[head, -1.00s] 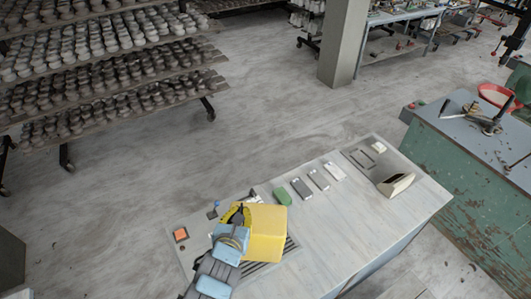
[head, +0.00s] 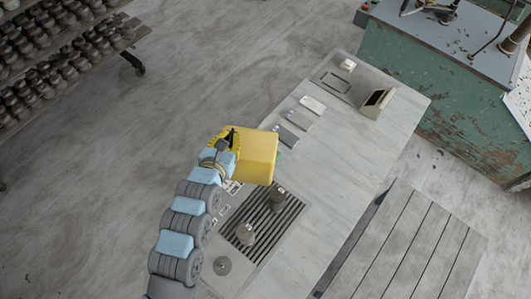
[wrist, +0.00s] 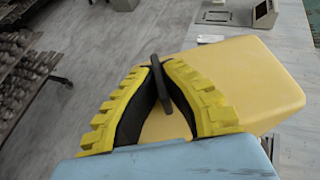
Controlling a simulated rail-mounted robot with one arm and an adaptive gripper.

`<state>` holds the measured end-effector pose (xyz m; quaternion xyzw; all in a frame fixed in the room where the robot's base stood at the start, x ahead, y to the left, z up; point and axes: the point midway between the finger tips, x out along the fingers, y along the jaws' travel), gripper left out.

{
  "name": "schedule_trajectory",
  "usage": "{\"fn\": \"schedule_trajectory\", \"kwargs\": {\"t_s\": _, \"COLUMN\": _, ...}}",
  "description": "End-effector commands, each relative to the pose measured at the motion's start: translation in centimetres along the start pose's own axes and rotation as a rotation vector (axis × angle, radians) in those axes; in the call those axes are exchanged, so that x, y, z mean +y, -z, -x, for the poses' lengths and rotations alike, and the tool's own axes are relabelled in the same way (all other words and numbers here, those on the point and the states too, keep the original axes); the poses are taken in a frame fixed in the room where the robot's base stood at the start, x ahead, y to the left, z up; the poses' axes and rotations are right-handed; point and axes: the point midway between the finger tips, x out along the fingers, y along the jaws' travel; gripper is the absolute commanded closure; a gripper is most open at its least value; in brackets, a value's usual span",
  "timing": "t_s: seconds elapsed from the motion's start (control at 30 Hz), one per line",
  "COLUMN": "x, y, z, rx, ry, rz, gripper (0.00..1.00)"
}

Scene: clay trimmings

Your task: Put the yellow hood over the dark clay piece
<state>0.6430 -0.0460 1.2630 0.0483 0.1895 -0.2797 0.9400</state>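My gripper (head: 226,140) is shut on the yellow hood (head: 258,158), a box with rounded edges. In the wrist view my gripper's yellow fingers (wrist: 160,66) close on the hood's thin dark handle (wrist: 173,98), and the hood (wrist: 245,80) fills the middle and right. The hood is held over the bench's left side, near the slotted grate. I cannot tell which one is the dark clay piece. Neither is under the hood.
The grate (head: 290,210) is set into the pale bench (head: 345,150). Flat tiles (head: 298,119) and a beige display box (head: 377,102) are farther back. A slatted platform (head: 410,250) is at right, a green machine (head: 440,85) behind.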

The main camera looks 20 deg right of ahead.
Motion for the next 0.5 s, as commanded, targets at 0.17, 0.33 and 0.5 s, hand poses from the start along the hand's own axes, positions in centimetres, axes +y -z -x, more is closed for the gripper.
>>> {"fn": "schedule_trajectory", "kwargs": {"t_s": 0.17, "x": -3.9, "y": 2.2, "z": -0.3, "rx": -0.002, "ry": 0.177, "rz": -0.060, "gripper": 1.00}}
{"fn": "schedule_trajectory", "kwargs": {"t_s": 0.33, "x": -7.7, "y": 2.7, "z": 0.4, "rx": 0.004, "ry": 0.349, "rz": -0.130, "gripper": 1.00}}
{"fn": "schedule_trajectory", "kwargs": {"t_s": 0.5, "x": -10.0, "y": 2.4, "z": 1.3, "rx": 0.011, "ry": 0.453, "rz": -0.166, "gripper": 1.00}}
